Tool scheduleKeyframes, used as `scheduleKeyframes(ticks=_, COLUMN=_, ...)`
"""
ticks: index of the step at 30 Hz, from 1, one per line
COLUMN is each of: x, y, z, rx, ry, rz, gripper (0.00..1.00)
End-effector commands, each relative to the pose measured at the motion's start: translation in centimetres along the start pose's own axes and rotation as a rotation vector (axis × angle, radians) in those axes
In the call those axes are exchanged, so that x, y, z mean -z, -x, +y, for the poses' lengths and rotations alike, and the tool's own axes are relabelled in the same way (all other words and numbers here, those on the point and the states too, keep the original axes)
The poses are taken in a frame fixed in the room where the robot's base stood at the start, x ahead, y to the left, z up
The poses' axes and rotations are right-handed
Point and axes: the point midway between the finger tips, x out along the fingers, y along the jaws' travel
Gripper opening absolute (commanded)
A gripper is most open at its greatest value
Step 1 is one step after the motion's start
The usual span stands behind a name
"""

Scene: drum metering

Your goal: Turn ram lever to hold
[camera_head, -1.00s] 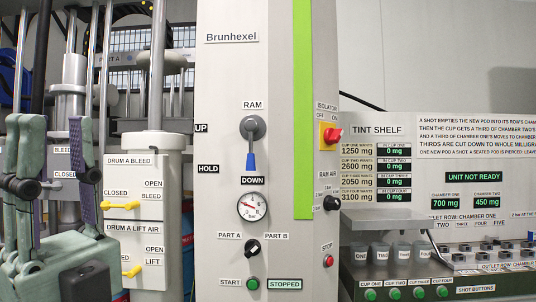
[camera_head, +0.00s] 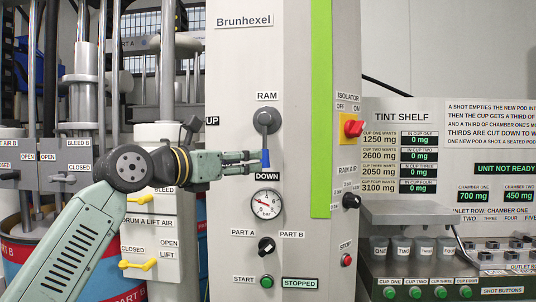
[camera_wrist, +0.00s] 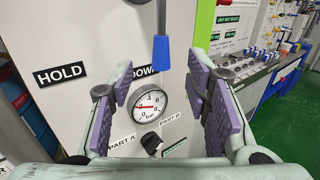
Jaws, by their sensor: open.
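The ram lever (camera_head: 267,124) is a grey round hub with a short arm and a blue tip (camera_head: 265,158). It hangs straight down at the DOWN label (camera_head: 267,176). The blue tip also shows in the wrist view (camera_wrist: 161,55), upper middle, between the directions of my two fingers. My gripper (camera_head: 252,162) comes in from the left, open, its fingertips close beside the blue tip; I cannot tell if they touch. It shows open in the wrist view (camera_wrist: 160,80) with purple pads apart. The HOLD label (camera_wrist: 60,74) shows left of the lever; my gripper hides it in the head view.
Below the lever are a pressure gauge (camera_head: 266,204), a PART A/B knob (camera_head: 266,246) and a green start button (camera_head: 267,282). A red isolator switch (camera_head: 353,128) and ram air knob (camera_head: 351,201) sit right. Yellow valve handles (camera_head: 138,265) lie below my arm.

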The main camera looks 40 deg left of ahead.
Motion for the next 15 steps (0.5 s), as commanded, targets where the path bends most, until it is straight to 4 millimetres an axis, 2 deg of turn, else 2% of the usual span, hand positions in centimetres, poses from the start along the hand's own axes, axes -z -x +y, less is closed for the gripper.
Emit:
scheduleKeyframes(ticks=3, x=-0.4, y=-2.5, z=-0.2, rx=0.005, ry=0.001, rz=0.000, gripper=0.44)
scheduleKeyframes(ticks=7, x=-0.4, y=-4.8, z=-0.2, rx=0.004, ry=0.002, rz=-0.002, gripper=0.44)
scheduleKeyframes(ticks=12, x=-0.3, y=-6.9, z=-0.2, rx=0.004, ry=0.002, rz=-0.003, gripper=0.44)
scheduleKeyframes(ticks=15, x=-0.3, y=-7.4, z=-0.1, rx=0.003, ry=0.001, rz=-0.004, gripper=0.44)
